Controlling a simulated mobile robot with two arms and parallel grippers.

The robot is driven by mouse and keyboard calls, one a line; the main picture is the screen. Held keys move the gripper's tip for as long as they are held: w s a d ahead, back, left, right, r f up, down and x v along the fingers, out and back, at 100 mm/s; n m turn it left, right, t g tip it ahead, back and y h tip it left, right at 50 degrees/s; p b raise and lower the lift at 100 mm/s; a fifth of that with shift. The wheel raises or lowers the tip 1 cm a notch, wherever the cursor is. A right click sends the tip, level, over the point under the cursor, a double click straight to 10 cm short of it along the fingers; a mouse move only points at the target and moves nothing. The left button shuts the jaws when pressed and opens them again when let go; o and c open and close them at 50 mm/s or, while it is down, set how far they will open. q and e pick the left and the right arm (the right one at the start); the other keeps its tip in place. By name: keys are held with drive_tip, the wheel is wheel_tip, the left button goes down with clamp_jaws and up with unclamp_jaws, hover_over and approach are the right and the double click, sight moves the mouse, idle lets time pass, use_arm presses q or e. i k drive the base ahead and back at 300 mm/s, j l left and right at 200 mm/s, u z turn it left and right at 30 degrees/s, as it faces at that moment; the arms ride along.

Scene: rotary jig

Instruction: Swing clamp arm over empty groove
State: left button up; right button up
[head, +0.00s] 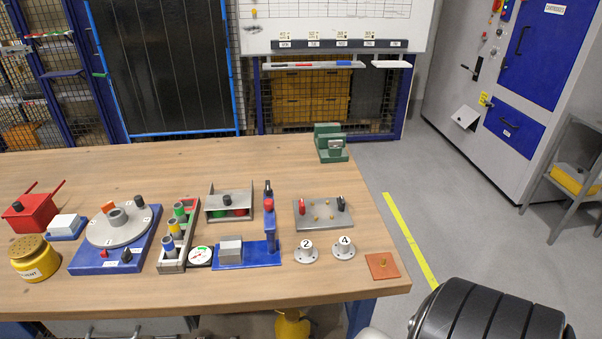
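The rotary jig stands on the left of the bench in the head view: a blue base (88,264) carries a round grey disc (100,236). On the disc are a grey ring-shaped piece (117,216), an orange block (108,206) and a black knob (139,201). A red button (103,254) and a black knob (126,255) sit on the front of the base. At this size I cannot make out the clamp arm or which groove is empty. Neither of my grippers is in view.
Left of the jig are a yellow shaker (35,262), a red box (28,214) and a blue-and-white block (66,226). Close on its right stand a rack of coloured pegs (171,264), a dial gauge (200,257) and a blue post fixture (262,258).

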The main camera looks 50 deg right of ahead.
sight(269, 212)
drive_tip(key=z, duration=1.25)
